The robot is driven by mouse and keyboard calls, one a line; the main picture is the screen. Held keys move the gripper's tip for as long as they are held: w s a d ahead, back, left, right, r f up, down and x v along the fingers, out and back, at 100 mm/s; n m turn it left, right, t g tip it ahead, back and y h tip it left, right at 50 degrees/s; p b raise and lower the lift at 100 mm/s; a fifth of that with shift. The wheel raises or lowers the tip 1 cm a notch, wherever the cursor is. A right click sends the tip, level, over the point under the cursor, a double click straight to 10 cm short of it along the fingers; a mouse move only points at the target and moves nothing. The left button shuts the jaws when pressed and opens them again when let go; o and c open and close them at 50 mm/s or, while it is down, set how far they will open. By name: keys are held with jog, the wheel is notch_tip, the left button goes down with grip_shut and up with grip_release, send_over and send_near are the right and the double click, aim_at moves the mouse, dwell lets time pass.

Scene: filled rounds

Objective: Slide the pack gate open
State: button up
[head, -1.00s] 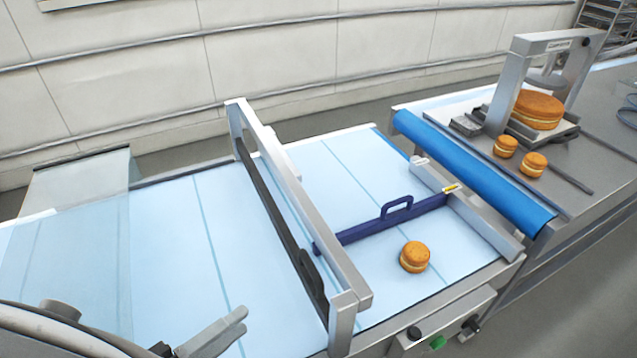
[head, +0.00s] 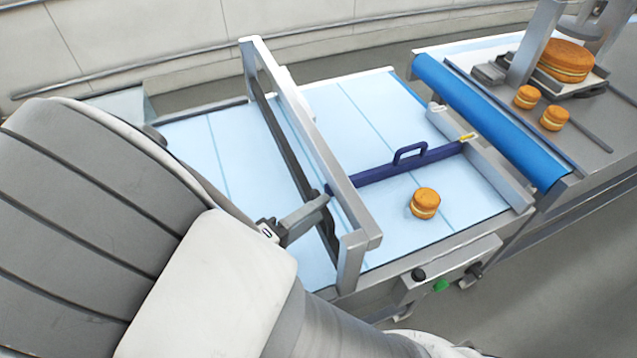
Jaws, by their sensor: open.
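A grey metal frame (head: 318,140) spans the pale blue belt. A dark bar or panel (head: 280,130) runs beneath it; its black handle, clear a second ago, is now mostly hidden by my gripper. A dark blue bar (head: 440,154) with a loop handle (head: 410,153) lies across the belt on the right, its right end at a grey rail with a yellow mark. I cannot tell from labels which bar is the pack gate. My gripper (head: 318,207) is open at the dark panel's near part, by its handle; contact is not clear.
A filled round (head: 425,202) sits on the belt in front of the blue bar. A blue roller (head: 490,120) edges the right-hand station, where a large round (head: 566,60) and two small ones stand. My arm covers the left side. A green button (head: 441,286) is at the front.

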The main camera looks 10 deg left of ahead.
jog(key=shift+c, duration=0.3)
grip_shut()
dwell(1.1)
